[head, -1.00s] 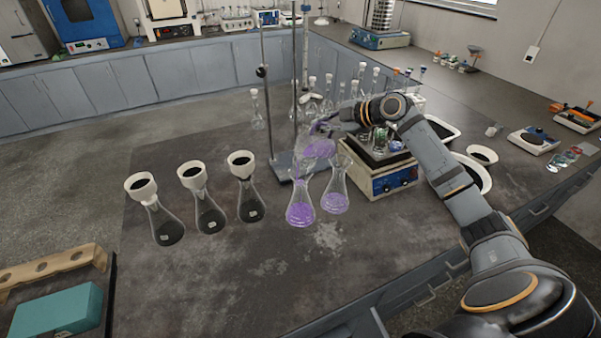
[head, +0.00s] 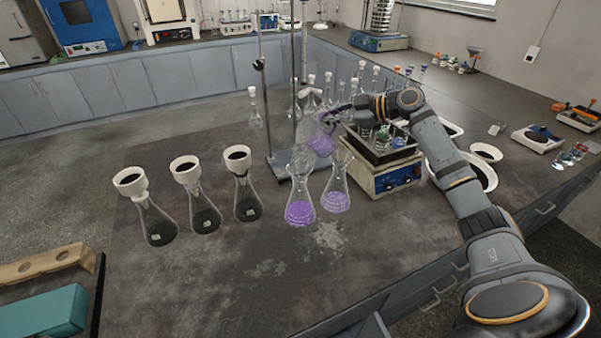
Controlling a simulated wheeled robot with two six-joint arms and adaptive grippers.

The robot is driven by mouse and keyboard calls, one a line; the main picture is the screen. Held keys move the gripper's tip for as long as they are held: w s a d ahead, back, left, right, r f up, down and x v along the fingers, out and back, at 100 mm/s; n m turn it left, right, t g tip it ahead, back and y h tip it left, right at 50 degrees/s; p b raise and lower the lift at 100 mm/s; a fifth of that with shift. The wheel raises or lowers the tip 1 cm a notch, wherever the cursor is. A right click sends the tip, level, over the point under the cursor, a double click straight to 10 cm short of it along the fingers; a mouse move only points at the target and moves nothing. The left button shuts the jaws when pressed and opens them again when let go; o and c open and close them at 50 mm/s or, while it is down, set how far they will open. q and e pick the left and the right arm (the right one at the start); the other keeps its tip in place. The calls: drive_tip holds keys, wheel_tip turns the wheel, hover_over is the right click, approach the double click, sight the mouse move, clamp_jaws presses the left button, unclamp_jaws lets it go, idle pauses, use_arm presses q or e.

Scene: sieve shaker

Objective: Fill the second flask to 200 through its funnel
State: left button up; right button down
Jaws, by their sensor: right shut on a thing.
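Two clear conical flasks stand side by side on the dark bench. The left one (head: 300,212) and the right one (head: 336,201) both hold purple liquid low down. A clear funnel (head: 300,162) sits at the mouth of the left flask; the right flask's top is partly hidden behind the held vessel, and a funnel there is hard to make out. My right gripper (head: 332,117) is shut on a clear glass vessel (head: 321,144) with purple liquid in it, held above and behind the two flasks, slightly tilted. Scale marks are too small to read. My left gripper is out of view.
Three conical flasks with white collars (head: 196,200) stand to the left. A stand (head: 268,110) rises behind the flasks. A blue-and-white shaker (head: 385,178) holding small flasks is close on the right. The bench front is clear.

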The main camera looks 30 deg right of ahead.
drive_tip(key=w+d+f+m+t+y+b, duration=0.1)
drive_tip(key=d+f+m+y+b, duration=0.2)
drive_tip(key=b, duration=0.7)
drive_tip(key=d+m+y, duration=0.1)
drive_tip(key=d+m, duration=0.1)
drive_tip(key=d, duration=0.1)
drive_tip(key=shift+w+d+m+t+b, duration=0.25)
drive_tip(key=shift+d+m+t+b, duration=0.05)
drive_tip(key=shift+d+t+b, duration=0.1)
